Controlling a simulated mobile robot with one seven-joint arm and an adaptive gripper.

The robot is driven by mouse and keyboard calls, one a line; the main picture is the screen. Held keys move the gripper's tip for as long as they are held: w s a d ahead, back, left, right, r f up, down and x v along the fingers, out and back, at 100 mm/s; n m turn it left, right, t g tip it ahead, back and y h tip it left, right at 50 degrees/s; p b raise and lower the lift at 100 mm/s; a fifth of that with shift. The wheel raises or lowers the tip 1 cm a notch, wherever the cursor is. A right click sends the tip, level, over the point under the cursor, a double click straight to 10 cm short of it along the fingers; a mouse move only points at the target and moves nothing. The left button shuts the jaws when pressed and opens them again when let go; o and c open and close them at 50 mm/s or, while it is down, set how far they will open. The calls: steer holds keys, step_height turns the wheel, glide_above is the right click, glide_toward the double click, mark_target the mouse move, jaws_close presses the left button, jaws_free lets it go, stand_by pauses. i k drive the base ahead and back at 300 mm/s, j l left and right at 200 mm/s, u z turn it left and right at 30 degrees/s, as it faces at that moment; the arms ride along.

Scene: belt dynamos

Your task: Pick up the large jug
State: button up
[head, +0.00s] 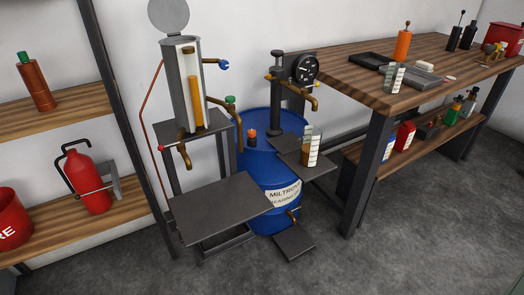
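A second clear jug with a white scale (395,77) stands near the front left edge of the wooden workbench. The jug on the shelf looks the bigger of the two, though I cannot be sure at this distance. My gripper is not in view.
The blue drum (256,150) stands mid-view, with a brass tap low down. A dial pump (304,69) overhangs the shelf jug. A dark, bare platform (220,207) is in front. The workbench (350,90) holds a tray and bottles. Grey floor (400,245) is clear at front right.

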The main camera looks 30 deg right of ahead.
mark_target(311, 138)
steer(key=l+u, duration=0.1)
steer(key=l, duration=1.15)
steer(key=l+u, duration=0.15)
steer(key=l, duration=0.45)
steer(key=l+u, duration=0.1)
steer(key=l, duration=0.5)
steer(key=k+l+u, duration=0.1)
steer(key=l, duration=0.5)
steer(key=k+l, duration=0.1)
steer(key=l, duration=0.55)
steer(key=k+l+u, duration=0.15)
steer(key=l, duration=0.45)
